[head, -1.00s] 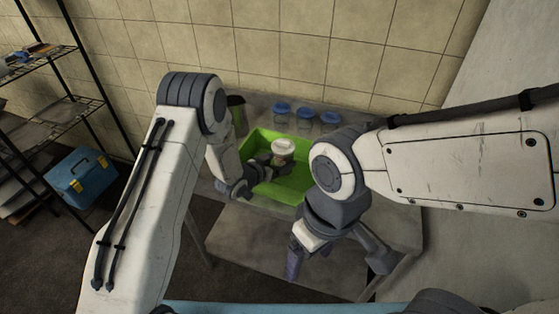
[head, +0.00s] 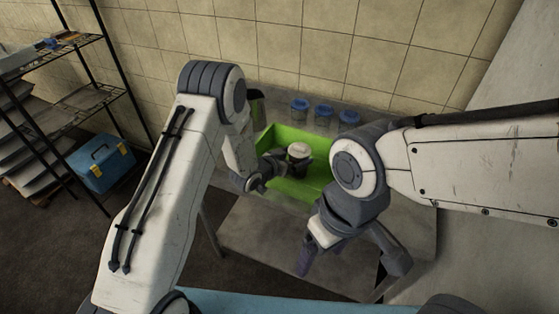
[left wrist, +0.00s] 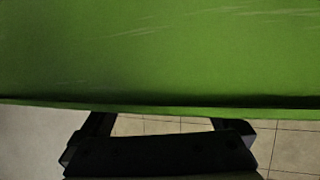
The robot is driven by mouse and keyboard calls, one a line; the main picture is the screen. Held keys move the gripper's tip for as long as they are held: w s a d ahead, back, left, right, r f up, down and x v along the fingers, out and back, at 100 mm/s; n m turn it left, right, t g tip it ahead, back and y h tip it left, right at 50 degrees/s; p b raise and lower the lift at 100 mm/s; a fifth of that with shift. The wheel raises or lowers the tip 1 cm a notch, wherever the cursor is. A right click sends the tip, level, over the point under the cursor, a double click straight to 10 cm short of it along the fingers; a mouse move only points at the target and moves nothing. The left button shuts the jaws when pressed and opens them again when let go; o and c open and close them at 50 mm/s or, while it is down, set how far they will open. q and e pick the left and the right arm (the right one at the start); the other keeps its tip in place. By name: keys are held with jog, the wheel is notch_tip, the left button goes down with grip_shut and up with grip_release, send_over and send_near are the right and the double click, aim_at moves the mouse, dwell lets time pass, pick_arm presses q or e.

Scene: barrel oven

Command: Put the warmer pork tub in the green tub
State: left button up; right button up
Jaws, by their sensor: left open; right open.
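The green tub (head: 318,186) stands on the grey table. A small tub with a whitish lid (head: 299,150), which looks like the pork tub, is upright inside its outline; I cannot tell whether it touches the bottom. My left gripper (head: 287,164) is open, its dark fingers close beside the small tub, partly hiding its lower part. In the left wrist view a green surface (left wrist: 160,50) fills the upper part, and the open left gripper (left wrist: 165,127) shows at the bottom. My right gripper (head: 350,262) is open and empty over the table's front.
A dark container (head: 257,106) with some green is at the back left, partly hidden by my left arm. A shelf rack (head: 70,100) and blue toolbox (head: 101,168) are left. The table front (head: 290,243) is bare.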

pick_arm(q)
jog(key=b+v, duration=0.3)
jog(key=v, duration=0.7)
jog(key=s+r+g+y, duration=0.2)
jog(key=s+r+g, duration=0.1)
jog(key=s, duration=0.8)
jog(key=s+r+g+y, duration=0.2)
jog(key=s+r+g, duration=0.2)
jog(key=s, duration=0.6)
jog(key=s+d+r+g+y, duration=0.1)
jog(key=s+r+g+y, duration=0.1)
jog(key=s, duration=0.9)
jog(key=shift+s+r+m+g+y, duration=0.35)
jog(key=shift+r+g, duration=0.45)
jog(key=shift+g, duration=0.3)
jog(key=shift+w+d, duration=0.1)
